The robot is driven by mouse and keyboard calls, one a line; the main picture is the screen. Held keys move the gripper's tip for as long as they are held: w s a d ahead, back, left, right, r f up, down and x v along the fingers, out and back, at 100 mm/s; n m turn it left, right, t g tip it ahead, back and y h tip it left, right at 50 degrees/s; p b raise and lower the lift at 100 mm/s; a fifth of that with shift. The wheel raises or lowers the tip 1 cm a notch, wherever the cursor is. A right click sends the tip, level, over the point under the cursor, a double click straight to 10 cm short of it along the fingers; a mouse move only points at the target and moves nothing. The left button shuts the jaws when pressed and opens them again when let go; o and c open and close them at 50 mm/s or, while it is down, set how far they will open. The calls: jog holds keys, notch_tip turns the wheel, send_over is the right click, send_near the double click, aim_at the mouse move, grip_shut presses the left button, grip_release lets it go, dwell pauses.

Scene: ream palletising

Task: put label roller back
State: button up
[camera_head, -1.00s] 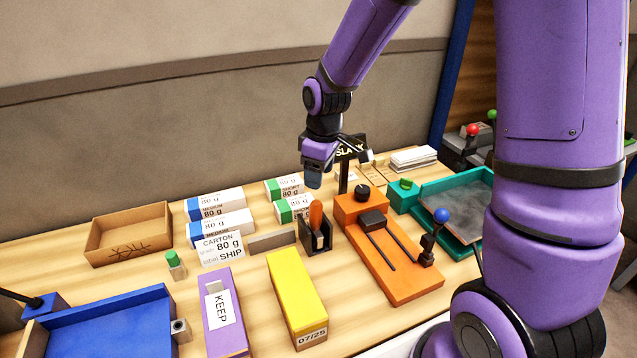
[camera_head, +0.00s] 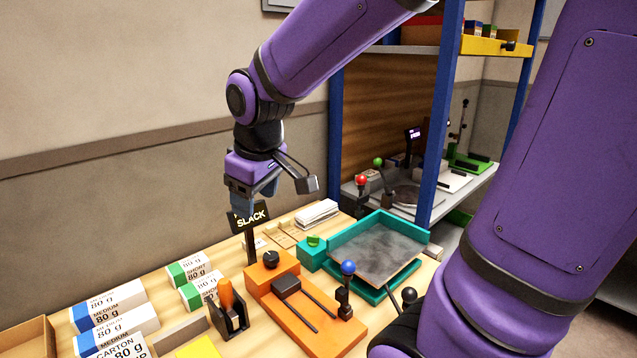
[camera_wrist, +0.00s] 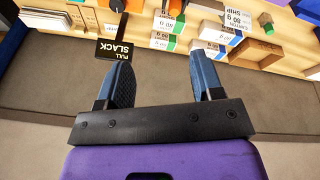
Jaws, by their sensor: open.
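An orange-handled tool (camera_head: 226,293), likely the label roller, stands upright in a black holder (camera_head: 231,320) on the bench, left of the orange device. Its orange handle also shows at the top of the wrist view (camera_wrist: 176,6). My gripper (camera_head: 254,203) is open and empty, raised above the bench by the black SLACK sign (camera_head: 248,217). In the wrist view the two blue fingers (camera_wrist: 158,60) are apart with nothing between them, and the sign (camera_wrist: 113,50) lies just beyond the left finger.
An orange device with levers (camera_head: 305,315) stands right of the holder, with a teal tray (camera_head: 335,235) behind it. Labelled cartons (camera_head: 110,305) stand at left. A blue-posted shelf (camera_head: 437,130) rises at the back right. The air around my gripper is mostly free.

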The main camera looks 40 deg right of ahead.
jog(key=s+d+r+m+t, duration=0.2)
jog(key=s+r+m, duration=0.2)
jog(key=s, duration=0.9)
notch_tip(320, 180, up, 2)
jog(key=shift+s+d, duration=0.2)
jog(key=shift+s, duration=0.05)
jog(key=shift+c, duration=0.2)
